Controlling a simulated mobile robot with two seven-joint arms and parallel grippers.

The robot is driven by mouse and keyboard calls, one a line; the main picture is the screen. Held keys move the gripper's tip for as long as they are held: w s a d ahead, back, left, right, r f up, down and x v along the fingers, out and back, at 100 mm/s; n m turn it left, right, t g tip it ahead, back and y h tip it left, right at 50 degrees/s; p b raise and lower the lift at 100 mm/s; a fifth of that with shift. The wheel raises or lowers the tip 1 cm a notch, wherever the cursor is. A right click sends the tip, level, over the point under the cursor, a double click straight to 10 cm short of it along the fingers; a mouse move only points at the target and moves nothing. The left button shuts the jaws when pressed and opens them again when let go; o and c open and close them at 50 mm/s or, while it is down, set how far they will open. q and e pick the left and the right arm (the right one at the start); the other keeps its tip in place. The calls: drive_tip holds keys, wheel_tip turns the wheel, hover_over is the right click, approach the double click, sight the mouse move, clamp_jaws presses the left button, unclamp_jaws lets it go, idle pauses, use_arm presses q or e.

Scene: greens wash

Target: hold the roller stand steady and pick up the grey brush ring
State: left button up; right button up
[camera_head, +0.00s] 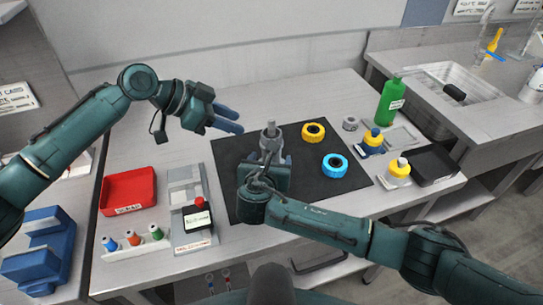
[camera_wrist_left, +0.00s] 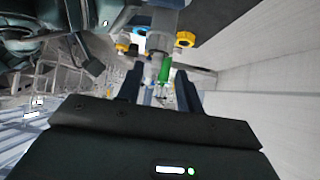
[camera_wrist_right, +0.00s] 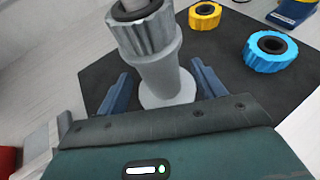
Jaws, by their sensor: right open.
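The grey roller stand (camera_head: 270,131) stands upright on the black mat. In the right wrist view, the stand (camera_wrist_right: 166,80) has a flared foot and carries a ribbed grey ring (camera_wrist_right: 146,36), which looks like the grey brush ring, around its upper part. My right gripper (camera_wrist_right: 160,82) is open, its blue fingers on either side of the stand's lower body; contact is not clear. In the head view, my right gripper hides the stand's lower part. My left gripper (camera_head: 240,122) is open and empty, up and left of the stand; its fingers (camera_wrist_left: 160,86) show apart in the left wrist view.
A yellow ring (camera_head: 313,133) and a blue ring (camera_head: 335,166) lie right of the stand on the mat (camera_head: 300,190). A small grey round part (camera_head: 350,123), a green bottle (camera_head: 391,99) and yellow-capped bottles stand farther right. A red tray (camera_head: 128,190) lies left.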

drive_tip(key=shift+x, duration=1.5)
drive_tip(key=shift+c, duration=0.6)
drive_tip(key=c, duration=1.2)
drive_tip(key=shift+o, duration=0.2)
